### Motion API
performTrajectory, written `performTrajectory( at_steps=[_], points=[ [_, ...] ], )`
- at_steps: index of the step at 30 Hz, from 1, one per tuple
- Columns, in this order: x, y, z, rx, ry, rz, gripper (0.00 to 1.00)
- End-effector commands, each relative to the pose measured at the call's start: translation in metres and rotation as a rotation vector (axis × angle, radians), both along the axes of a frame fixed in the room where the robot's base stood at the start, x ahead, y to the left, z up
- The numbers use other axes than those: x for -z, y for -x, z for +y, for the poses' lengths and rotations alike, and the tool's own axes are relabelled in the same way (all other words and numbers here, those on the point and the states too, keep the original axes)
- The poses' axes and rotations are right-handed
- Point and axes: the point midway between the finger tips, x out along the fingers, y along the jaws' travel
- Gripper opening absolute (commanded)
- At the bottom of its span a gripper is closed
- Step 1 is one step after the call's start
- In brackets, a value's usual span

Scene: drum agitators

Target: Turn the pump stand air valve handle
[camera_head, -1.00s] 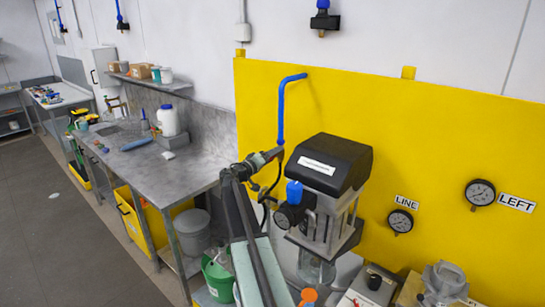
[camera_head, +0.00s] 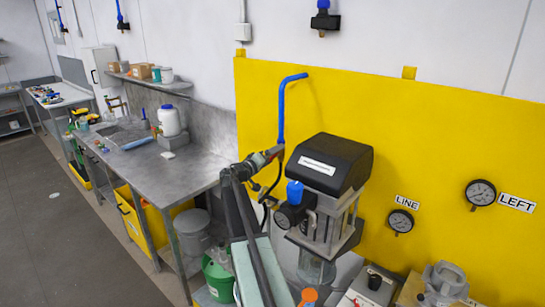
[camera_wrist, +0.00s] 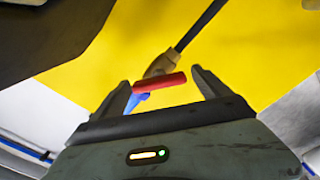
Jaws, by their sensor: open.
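The red valve handle (camera_wrist: 160,83) lies crosswise between the two fingers of my gripper (camera_wrist: 166,88) in the wrist view, with gaps beside it. Behind it is the brass-coloured valve body (camera_wrist: 162,63), with a dark hose (camera_wrist: 200,25) on one side and the blue pipe (camera_wrist: 137,101) on the other. My gripper is open. In the head view, my gripper (camera_head: 272,157) is at the lower end of the blue pipe (camera_head: 281,110) and hides most of the valve. The pump stand (camera_head: 330,165), with its black top, is just to the right.
A black gauge and blue-capped regulator (camera_head: 294,193) sit close below my gripper. The yellow panel (camera_head: 430,130) is behind, with gauges (camera_head: 480,193) on the right. A grey metal bench (camera_head: 165,180) stands to the left, holding a white jug (camera_head: 169,122).

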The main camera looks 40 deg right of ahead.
Motion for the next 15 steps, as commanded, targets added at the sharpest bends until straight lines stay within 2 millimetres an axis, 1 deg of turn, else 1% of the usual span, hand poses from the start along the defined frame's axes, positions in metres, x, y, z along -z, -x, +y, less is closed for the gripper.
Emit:
performTrajectory(
  at_steps=[2,5,8,12,15],
  points=[
    [0.0,0.0,0.003,-0.001,0.001,0.0,0.87],
    [0.0,0.001,0.014,-0.002,0.0,0.0,0.87],
    [0.0,0.004,0.031,-0.001,0.0,0.0,0.87],
    [0.0,0.006,0.06,-0.003,0.0,0.0,0.87],
    [0.0,0.007,0.074,-0.001,0.0,0.0,0.87]
  ],
)
